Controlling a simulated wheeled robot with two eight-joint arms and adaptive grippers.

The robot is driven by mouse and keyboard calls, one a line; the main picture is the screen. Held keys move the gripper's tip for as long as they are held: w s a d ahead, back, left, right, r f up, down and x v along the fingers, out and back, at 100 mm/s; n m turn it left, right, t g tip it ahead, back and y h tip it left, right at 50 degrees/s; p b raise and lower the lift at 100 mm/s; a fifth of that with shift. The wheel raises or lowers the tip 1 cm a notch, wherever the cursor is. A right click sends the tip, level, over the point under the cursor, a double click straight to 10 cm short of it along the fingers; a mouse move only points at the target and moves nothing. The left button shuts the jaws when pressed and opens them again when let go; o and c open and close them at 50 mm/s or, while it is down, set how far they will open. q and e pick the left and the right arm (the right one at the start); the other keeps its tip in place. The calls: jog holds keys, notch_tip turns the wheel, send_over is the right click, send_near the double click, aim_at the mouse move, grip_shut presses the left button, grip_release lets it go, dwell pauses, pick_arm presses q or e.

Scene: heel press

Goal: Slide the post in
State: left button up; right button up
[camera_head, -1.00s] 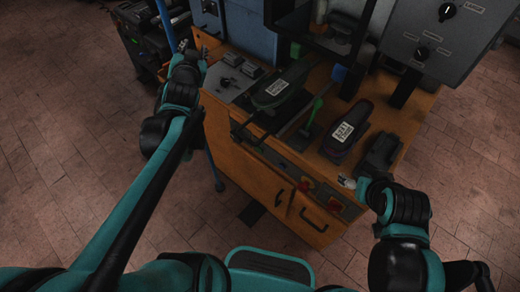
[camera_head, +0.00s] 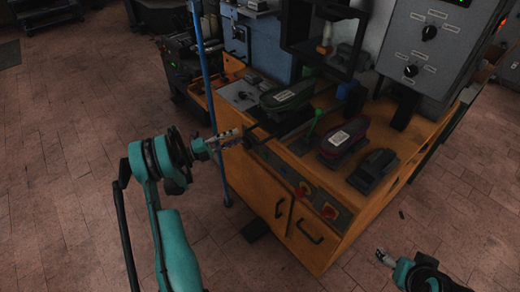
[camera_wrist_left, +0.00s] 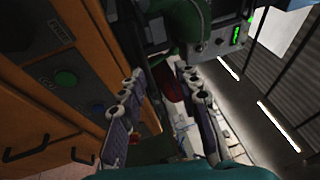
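The press stands on an orange cabinet (camera_head: 262,190). A green shoe with a white label (camera_head: 287,96) sits on a dark support at the press front, and a dark bar (camera_head: 292,122) lies just before it. Which part is the post, I cannot tell for sure. My left gripper (camera_head: 236,134) is at the cabinet's left front top edge, close to the bar's near end; contact cannot be judged. In the left wrist view its fingers (camera_wrist_left: 158,104) are apart with nothing visibly held. My right gripper (camera_head: 381,256) is low over the floor, right of the cabinet; its fingers are too small to judge.
A maroon shoe with a label (camera_head: 344,137) and a black block (camera_head: 373,168) stand on the cabinet top. A green-headed lever (camera_head: 314,125) rises between the shoes. A blue upright pole (camera_head: 204,80) stands left of the cabinet. Floor in front is clear.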

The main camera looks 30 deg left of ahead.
aim_at(252, 138)
pick_arm(q)
jog(key=shift+m+g, duration=0.3)
jog(key=shift+g, duration=0.2)
jog(key=w+d, duration=0.1)
jog(key=d, duration=0.1)
jog(key=w+d+b, duration=0.1)
jog(key=d, duration=0.1)
jog(key=w+d+f+b, duration=0.1)
jog(key=w+d, duration=0.1)
jog(key=shift+f, duration=0.1)
jog(key=shift+c, duration=0.2)
grip_shut()
